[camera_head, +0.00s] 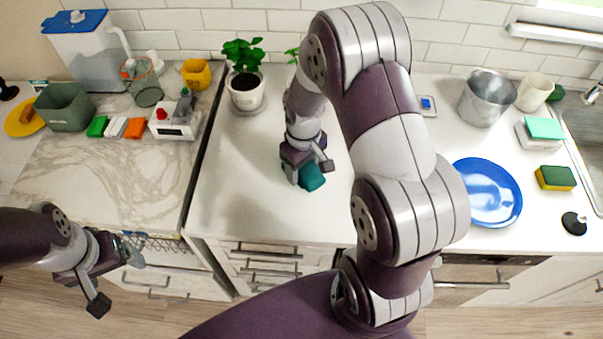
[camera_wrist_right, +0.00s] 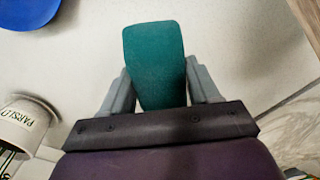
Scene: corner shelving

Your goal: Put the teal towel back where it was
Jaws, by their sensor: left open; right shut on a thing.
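The teal towel (camera_head: 312,177) is a small folded bundle at the middle of the white counter, just right of the potted plant. My right gripper (camera_head: 305,172) is shut on it from above. In the right wrist view the towel (camera_wrist_right: 154,62) sticks out between the two fingers of my right gripper (camera_wrist_right: 160,88). Whether the towel touches the counter is hard to tell. My left gripper (camera_head: 119,281) is open and empty at the lower left, in front of the marble counter's drawers.
A potted plant (camera_head: 246,90) stands left of the towel. A blue plate (camera_head: 487,192), a metal pot (camera_head: 487,98) and a sponge (camera_head: 555,178) are at the right. The white counter (camera_head: 250,190) is clear in front of the plant.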

